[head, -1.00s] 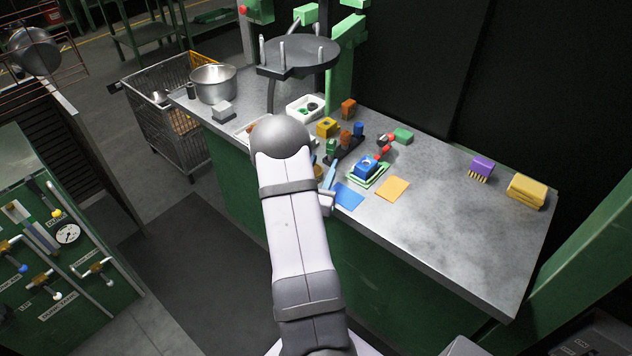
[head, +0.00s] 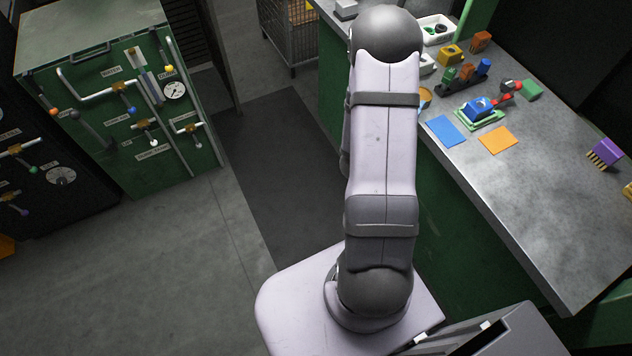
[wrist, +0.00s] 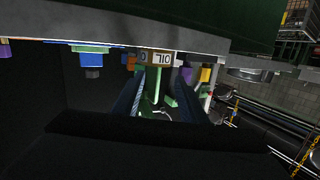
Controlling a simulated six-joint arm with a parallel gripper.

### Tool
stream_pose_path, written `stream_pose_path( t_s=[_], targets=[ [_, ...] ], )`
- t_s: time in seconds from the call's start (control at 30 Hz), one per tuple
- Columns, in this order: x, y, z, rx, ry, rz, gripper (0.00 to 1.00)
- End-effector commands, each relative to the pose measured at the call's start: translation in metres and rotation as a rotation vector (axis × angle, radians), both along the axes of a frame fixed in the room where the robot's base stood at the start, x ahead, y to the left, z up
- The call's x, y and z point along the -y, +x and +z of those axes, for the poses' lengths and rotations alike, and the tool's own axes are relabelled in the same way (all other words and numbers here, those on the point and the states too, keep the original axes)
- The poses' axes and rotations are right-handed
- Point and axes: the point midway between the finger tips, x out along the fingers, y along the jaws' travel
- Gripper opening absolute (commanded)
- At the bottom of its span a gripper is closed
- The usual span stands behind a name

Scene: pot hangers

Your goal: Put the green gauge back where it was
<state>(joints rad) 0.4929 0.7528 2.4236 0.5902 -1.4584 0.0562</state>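I cannot tell for sure which thing is the green gauge. A green block (head: 530,90) lies on the counter beside a red-and-grey piece, and a small green piece (head: 450,75) stands in a dark rack. A white tray (head: 455,27) holds round green and black pieces. In the wrist view, which is upside down, my gripper (wrist: 158,74) has its two dark fingers apart. A tan block marked OIL (wrist: 161,58) stands in line with the gap, with no clear contact. In the head view my arm hides the gripper.
The grey counter (head: 535,185) is bare at its front right. A blue square (head: 446,131), an orange square (head: 497,140) and a blue block on a green plate (head: 478,117) lie nearby. A green cabinet (head: 185,150) with pipes and dials stands left. A wire cart (head: 292,30) stands behind.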

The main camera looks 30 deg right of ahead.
Motion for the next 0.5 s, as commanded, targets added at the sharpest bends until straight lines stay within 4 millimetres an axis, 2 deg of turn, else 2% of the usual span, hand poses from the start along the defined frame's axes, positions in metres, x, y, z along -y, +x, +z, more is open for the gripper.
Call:
stream_pose_path(
  t_s=[0.17, 0.3, 0.4, 0.5],
  targets=[
    [-0.051, 0.045, -0.017, -0.075, 0.211, 0.172, 0.38],
    [-0.115, 0.07, -0.031, -0.195, 0.388, 0.343, 0.38],
    [-0.164, 0.073, -0.038, -0.307, 0.493, 0.466, 0.38],
    [-0.212, 0.064, -0.041, -0.439, 0.58, 0.582, 0.38]
  ],
)
